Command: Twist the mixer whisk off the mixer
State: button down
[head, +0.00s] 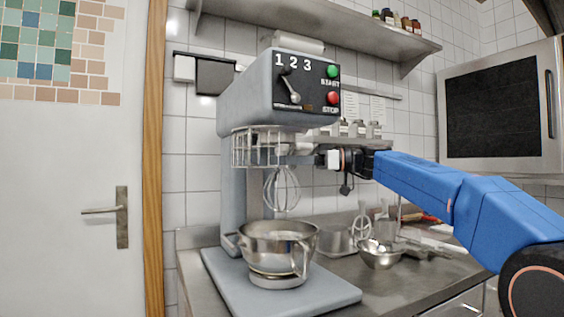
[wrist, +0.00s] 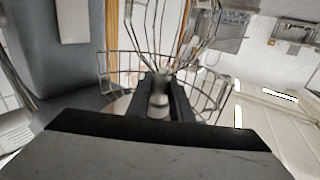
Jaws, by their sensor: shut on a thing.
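The mixer (head: 262,95) is a tall grey machine with a black dial panel and green and red buttons. The mixer whisk (head: 282,190), a wire balloon, hangs upright under the mixer head, above the metal bowl (head: 277,241). My gripper (head: 287,155) reaches in from the right at the height of the wire guard (head: 255,147). In the wrist view my gripper (wrist: 158,97) is shut on the whisk's shank, with the whisk wires (wrist: 155,40) spreading beyond the fingers. The joint between whisk and mixer is hidden.
The bowl stands on the mixer's base (head: 330,292). Metal bowls and utensils (head: 380,252) lie on the counter to the right. A shelf (head: 330,27) runs above. A dark-windowed oven (head: 500,110) is at the right, a white door (head: 60,200) at the left.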

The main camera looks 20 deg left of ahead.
aim_at(285, 169)
jog(key=shift+f, duration=0.35)
dwell(0.3)
jog(key=shift+a+f, duration=0.1)
jog(key=shift+f, duration=1.45)
jog(key=shift+w+f, duration=0.15)
jog(key=shift+r, duration=0.3)
jog(key=shift+s+d+r, duration=0.15)
jog(key=shift+s+d, duration=0.5)
jog(key=shift+d, duration=0.05)
jog(key=s+d, duration=1.1)
jog(key=d, duration=0.2)
jog(key=shift+s, duration=0.15)
jog(key=shift+d, duration=0.1)
